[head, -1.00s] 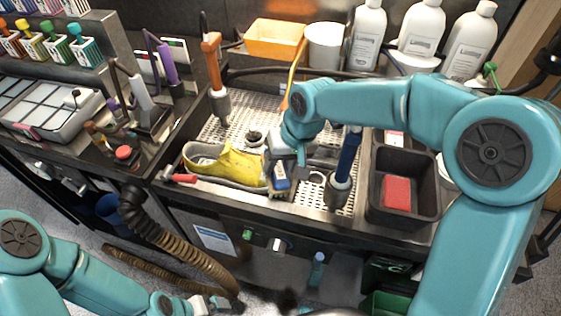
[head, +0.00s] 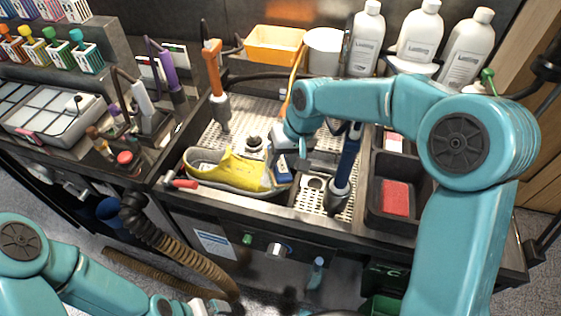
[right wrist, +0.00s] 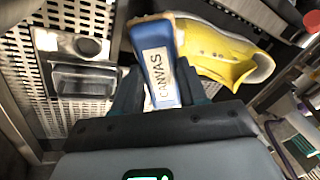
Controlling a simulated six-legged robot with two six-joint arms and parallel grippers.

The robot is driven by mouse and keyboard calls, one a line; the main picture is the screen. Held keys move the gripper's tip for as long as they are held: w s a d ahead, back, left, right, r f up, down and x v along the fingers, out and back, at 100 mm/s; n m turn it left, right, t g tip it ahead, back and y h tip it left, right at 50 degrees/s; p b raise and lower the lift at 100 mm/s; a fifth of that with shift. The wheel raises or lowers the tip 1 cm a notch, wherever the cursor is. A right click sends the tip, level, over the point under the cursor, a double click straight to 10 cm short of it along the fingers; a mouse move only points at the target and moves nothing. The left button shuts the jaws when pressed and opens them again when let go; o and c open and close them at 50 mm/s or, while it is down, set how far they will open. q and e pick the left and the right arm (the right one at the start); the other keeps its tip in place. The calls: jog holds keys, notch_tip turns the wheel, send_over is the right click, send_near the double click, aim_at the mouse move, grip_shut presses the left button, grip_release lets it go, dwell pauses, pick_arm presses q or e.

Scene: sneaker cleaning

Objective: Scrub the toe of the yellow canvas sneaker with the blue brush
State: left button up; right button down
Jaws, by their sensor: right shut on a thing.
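The yellow canvas sneaker (head: 228,168) lies on the perforated tray (head: 217,132), its opening at the left and its toe at the right. My right gripper (head: 284,160) is shut on the blue brush (head: 283,176) at the toe end. In the right wrist view the brush (right wrist: 160,72) carries a "CANVAS" label, and its far end overlaps the toe of the sneaker (right wrist: 215,50). The brush looks in contact with the toe, but the bristles are mostly hidden. My left gripper (head: 208,305) is low at the bottom edge, away from the bench; its fingers are unclear.
A dark bin with a red sponge (head: 396,197) stands right of the tray. A dark blue upright tool (head: 346,165) stands close right of my right gripper. A red-handled tool (head: 181,183) lies by the heel. White bottles (head: 415,40) and an orange bin (head: 275,44) line the back.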

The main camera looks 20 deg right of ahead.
aim_at(278, 174)
jog(key=shift+w+d+p, duration=0.35)
jog(key=shift+w, duration=0.35)
jog(key=shift+w+d+p, duration=0.35)
jog(key=shift+w, duration=0.3)
jog(key=shift+w+f+b, duration=0.1)
jog(key=shift+f+b, duration=0.3)
jog(key=shift+f, duration=0.05)
jog(key=shift+s+a+f+b, duration=0.1)
jog(key=shift+s+a+b, duration=0.4)
jog(key=shift+s, duration=0.4)
jog(key=shift+s+a+b, duration=0.5)
jog(key=shift+s, duration=0.4)
jog(key=shift+s+a+b, duration=0.25)
jog(key=shift+s+a, duration=0.05)
jog(key=shift+s, duration=0.25)
jog(key=shift+s+a+b, duration=0.2)
jog(key=shift+s+a, duration=0.1)
jog(key=shift+s, duration=0.35)
jog(key=shift+a, duration=0.1)
